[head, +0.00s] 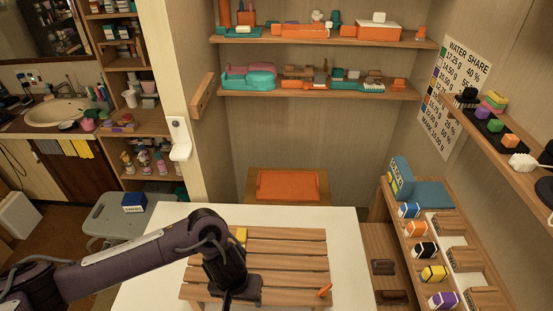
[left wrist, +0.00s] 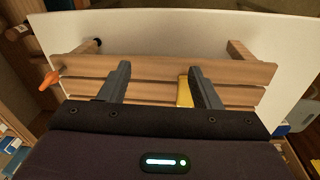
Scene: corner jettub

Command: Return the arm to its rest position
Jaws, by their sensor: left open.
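My left arm (head: 140,250) reaches in from the left over a white table. Its gripper (head: 228,294) points down over a slatted wooden rack (head: 290,262). In the left wrist view the two fingers of the gripper (left wrist: 160,82) stand apart, with only slats showing between most of the gap. A small yellow block (head: 241,235) is at the rack's far side; it also shows beside one finger in the left wrist view (left wrist: 184,92). My right gripper is in neither view.
An orange peg (head: 325,290) is at the rack's right end. The white table top (head: 345,235) is bare around the rack. At right a wooden shelf unit (head: 395,225) holds several coloured boxes. A grey stool (head: 105,215) with a blue box (head: 134,202) stands left.

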